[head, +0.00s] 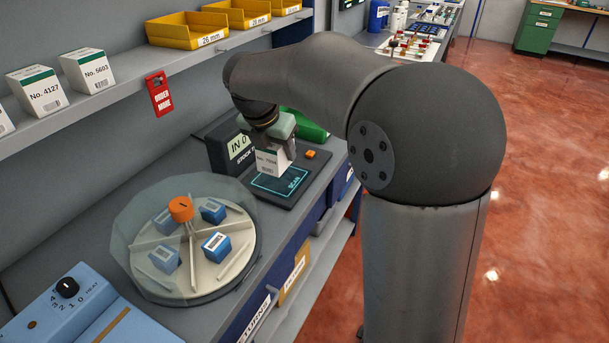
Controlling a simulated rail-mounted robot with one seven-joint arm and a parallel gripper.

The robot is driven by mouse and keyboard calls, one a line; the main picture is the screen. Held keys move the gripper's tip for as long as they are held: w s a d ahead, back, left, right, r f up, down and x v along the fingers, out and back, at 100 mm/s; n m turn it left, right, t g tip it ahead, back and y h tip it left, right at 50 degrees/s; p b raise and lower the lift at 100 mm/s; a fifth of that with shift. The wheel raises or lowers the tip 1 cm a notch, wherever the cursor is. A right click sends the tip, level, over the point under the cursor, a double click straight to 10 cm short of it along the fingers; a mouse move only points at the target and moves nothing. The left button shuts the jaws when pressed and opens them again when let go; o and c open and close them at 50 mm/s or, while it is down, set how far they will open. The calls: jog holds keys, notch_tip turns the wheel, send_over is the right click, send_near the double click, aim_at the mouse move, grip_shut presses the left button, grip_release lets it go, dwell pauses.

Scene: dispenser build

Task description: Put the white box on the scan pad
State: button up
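The white box (270,163) with a printed number label is upright at my gripper (277,148), whose fingers are closed around its upper part. The box is over the back part of the scan pad (285,187), a dark plate with a glowing cyan outline and the word SCAN. I cannot tell whether the box's bottom touches the pad or hangs just above it. My wrist hides part of the area behind the box.
A dark display (238,149) reading "IN 0" stands just left of the pad, and an orange button (310,154) is at its right. A clear-walled carousel (150,284) with blue boxes stands nearer. White boxes (88,71) and yellow bins (188,29) sit on the shelf above.

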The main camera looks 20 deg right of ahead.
jog(key=shift+w+d+f, duration=0.5)
jog(key=shift+f, duration=0.05)
jog(key=w+f+p, duration=0.1)
jog(key=w+f, duration=0.2)
jog(key=w, duration=0.1)
jog(key=w+f+p, duration=0.1)
jog(key=w+f, duration=0.2)
jog(key=w, duration=0.1)
jog(key=w+f, duration=0.2)
jog(key=w, duration=0.2)
jog(key=shift+w+a+f+p, duration=0.1)
jog(key=shift+w+f+p, duration=0.1)
jog(key=shift+f+p, duration=0.2)
jog(key=shift+w+f, duration=0.15)
jog(key=shift+f, duration=1.7)
jog(key=shift+f, duration=0.15)
jog(key=o, duration=1.1)
